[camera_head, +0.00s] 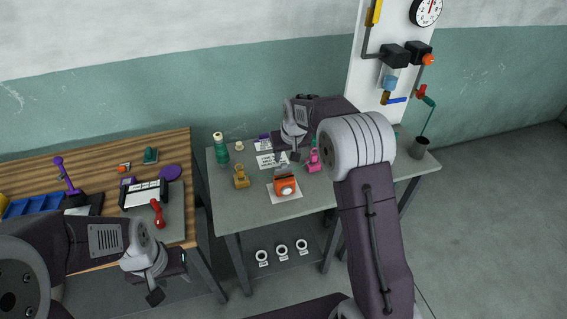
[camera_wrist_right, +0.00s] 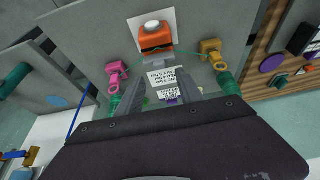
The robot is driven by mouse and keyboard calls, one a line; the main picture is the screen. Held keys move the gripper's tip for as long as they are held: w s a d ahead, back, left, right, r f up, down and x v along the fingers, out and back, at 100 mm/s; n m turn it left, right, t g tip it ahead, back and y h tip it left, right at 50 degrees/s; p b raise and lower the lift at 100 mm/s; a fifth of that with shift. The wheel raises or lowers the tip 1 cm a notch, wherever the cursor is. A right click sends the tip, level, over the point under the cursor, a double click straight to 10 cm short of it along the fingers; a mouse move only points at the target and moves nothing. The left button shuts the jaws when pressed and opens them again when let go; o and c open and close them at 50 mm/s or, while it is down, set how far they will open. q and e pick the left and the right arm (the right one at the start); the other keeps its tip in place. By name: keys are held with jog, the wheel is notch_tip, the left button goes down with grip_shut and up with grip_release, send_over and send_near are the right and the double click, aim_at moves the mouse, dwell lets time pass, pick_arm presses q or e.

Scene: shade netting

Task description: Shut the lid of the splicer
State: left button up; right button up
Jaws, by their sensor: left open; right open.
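The splicer is a small orange device (camera_head: 285,186) on a white sheet on the grey table in the head view. It also shows at the top of the right wrist view (camera_wrist_right: 155,37), with a white round part. I cannot tell how its lid stands; grey parts crowd its far side in the head view. My right gripper (camera_head: 287,156) is over the table just beyond the splicer. Its two fingers (camera_wrist_right: 169,84) are apart and empty in the wrist view, with the splicer ahead of them. My left gripper (camera_head: 155,290) is at lower left, away from the splicer.
A mustard holder (camera_head: 241,177) and a pink holder (camera_head: 314,161) flank the splicer. A green bottle (camera_head: 220,148) and printed cards (camera_head: 271,160) are also on the table. A wooden bench (camera_head: 100,155) with tools stands left. The table's front left is clear.

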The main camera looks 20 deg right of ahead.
aim_at(284, 164)
jog(key=x, duration=0.6)
jog(key=shift+w+f+p, duration=0.15)
jog(key=shift+p, duration=0.15)
grip_shut()
jog(key=shift+s+f+b, duration=0.1)
jog(key=shift+s+b, duration=0.15)
jog(key=shift+b, duration=0.4)
jog(key=s+f+t+b, duration=0.2)
jog(key=t+b, duration=0.3)
jog(key=b, duration=1.6)
jog(key=s+f+t+b, duration=0.2)
jog(key=t+b, duration=0.3)
jog(key=b, duration=1.6)
jog(key=s+f+t+b, duration=0.2)
jog(key=f+t+b, duration=0.1)
jog(key=b, duration=1.8)
jog(key=shift+d+f+t, duration=0.15)
jog(key=shift+f+t, duration=0.25)
jog(key=shift+t, duration=0.5)
jog(key=shift+r+b, duration=0.2)
jog(key=shift+b, duration=0.55)
